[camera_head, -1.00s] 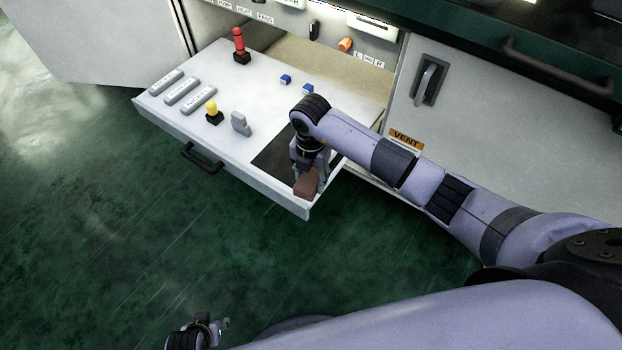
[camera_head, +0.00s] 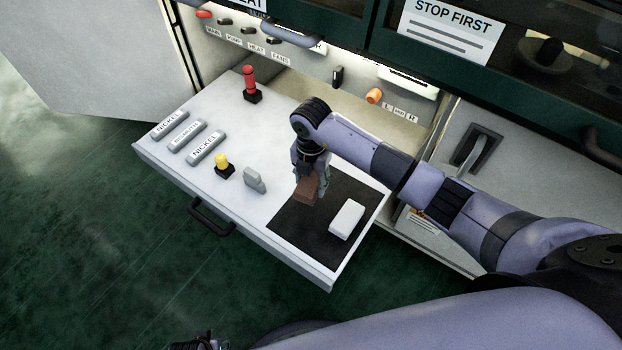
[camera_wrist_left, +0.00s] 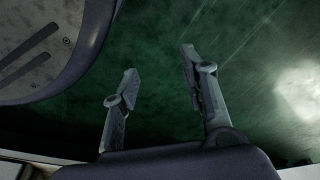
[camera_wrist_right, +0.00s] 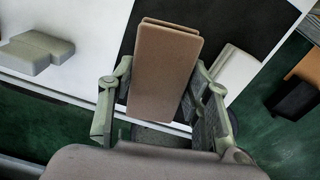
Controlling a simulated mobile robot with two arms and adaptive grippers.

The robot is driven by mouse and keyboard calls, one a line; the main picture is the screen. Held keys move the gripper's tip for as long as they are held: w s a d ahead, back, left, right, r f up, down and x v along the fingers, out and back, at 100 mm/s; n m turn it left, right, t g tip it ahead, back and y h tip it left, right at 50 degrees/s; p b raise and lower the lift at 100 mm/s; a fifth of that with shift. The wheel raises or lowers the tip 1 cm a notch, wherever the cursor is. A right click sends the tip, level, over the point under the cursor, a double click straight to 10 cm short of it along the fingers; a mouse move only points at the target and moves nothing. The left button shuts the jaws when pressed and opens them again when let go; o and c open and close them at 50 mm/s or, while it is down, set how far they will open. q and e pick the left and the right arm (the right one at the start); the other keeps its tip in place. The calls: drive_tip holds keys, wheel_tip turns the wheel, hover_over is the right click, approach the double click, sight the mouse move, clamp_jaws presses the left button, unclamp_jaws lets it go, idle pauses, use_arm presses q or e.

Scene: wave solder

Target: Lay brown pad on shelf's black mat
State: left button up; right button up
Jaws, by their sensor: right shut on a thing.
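The brown pad (camera_head: 306,190) is a small block held in my right gripper (camera_head: 311,180). The gripper is shut on it, with a finger at each side in the right wrist view (camera_wrist_right: 165,75). The pad is over the back left part of the black mat (camera_head: 297,230); I cannot tell whether it touches the mat. The mat lies at the right end of the white pulled-out shelf (camera_head: 235,150). My left gripper (camera_wrist_left: 160,90) is open and empty above the green floor, away from the shelf.
A white block (camera_head: 347,219) lies on the mat, right of the pad. A grey block (camera_head: 255,179), a yellow knob (camera_head: 222,161), a red lever (camera_head: 249,82) and several labelled grey bars (camera_head: 186,135) are on the shelf. The mat's front part is bare.

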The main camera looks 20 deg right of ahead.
sight(311, 190)
drive_tip(key=shift+w, duration=0.1)
drive_tip(key=shift+f, duration=0.25)
wheel_tip(311, 190, down, 5)
drive_tip(key=b, duration=0.3)
drive_tip(key=shift+r, duration=0.2)
use_arm(q)
drive_tip(key=w+r, duration=0.3)
drive_tip(key=r, duration=0.8)
drive_tip(key=shift+w+d+t+b, duration=0.2)
drive_tip(key=shift+w+t+b, duration=0.1)
drive_tip(key=shift+w+t, duration=0.1)
use_arm(e)
drive_tip(key=shift+f, duration=0.45)
use_arm(q)
drive_tip(key=shift+r, duration=0.1)
use_arm(e)
drive_tip(key=shift+f, duration=0.1)
use_arm(q)
drive_tip(key=shift+r, duration=0.2)
use_arm(e)
drive_tip(key=shift+f, duration=0.1)
use_arm(q)
drive_tip(key=shift+r, duration=0.25)
use_arm(e)
drive_tip(key=shift+f, duration=0.1)
